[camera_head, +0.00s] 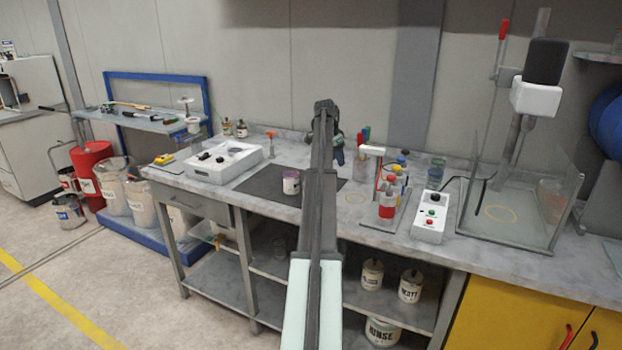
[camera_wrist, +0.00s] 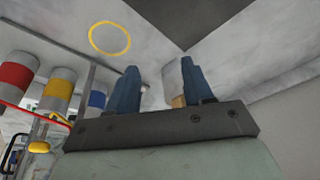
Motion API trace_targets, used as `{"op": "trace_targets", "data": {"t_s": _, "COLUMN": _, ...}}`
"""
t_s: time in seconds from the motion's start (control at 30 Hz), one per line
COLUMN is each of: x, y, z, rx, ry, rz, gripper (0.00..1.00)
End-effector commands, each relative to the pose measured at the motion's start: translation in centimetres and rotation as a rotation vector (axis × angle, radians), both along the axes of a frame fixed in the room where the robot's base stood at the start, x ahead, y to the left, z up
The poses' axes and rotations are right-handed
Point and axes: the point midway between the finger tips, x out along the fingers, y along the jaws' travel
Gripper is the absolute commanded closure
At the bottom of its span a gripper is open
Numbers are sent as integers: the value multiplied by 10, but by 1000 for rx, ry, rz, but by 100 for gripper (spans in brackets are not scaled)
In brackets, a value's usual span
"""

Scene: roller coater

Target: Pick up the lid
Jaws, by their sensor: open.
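I cannot make out a separate lid for certain. A small pot (camera_head: 291,186) with a purple top and a pale label stands on the dark mat (camera_head: 258,182) of the bench; I cannot tell whether the purple top is a lid. My gripper (camera_head: 338,152) is beyond the pot, to its right, near the back of the bench and partly hidden by my arm. In the wrist view, my gripper (camera_wrist: 157,88) has its blue fingers apart. A small tan patch shows by the right finger; I cannot tell what it is.
A white tray unit (camera_head: 222,162) is left of the mat. A yellow ring (camera_wrist: 109,38) marks bare bench.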

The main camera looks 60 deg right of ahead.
Motion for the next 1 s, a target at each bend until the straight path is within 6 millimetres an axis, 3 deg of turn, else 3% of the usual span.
{"op": "trace_targets", "data": {"t_s": 0.13, "x": -9, "y": -31, "z": 0, "rx": 50, "ry": -68, "rz": 53, "gripper": 49}}
{"op": "trace_targets", "data": {"t_s": 0.47, "x": 7, "y": -52, "z": 3, "rx": 124, "ry": -146, "rz": 393, "gripper": 49}}
{"op": "trace_targets", "data": {"t_s": 1.0, "x": 66, "y": -53, "z": 17, "rx": 61, "ry": -195, "rz": 1402, "gripper": 49}}
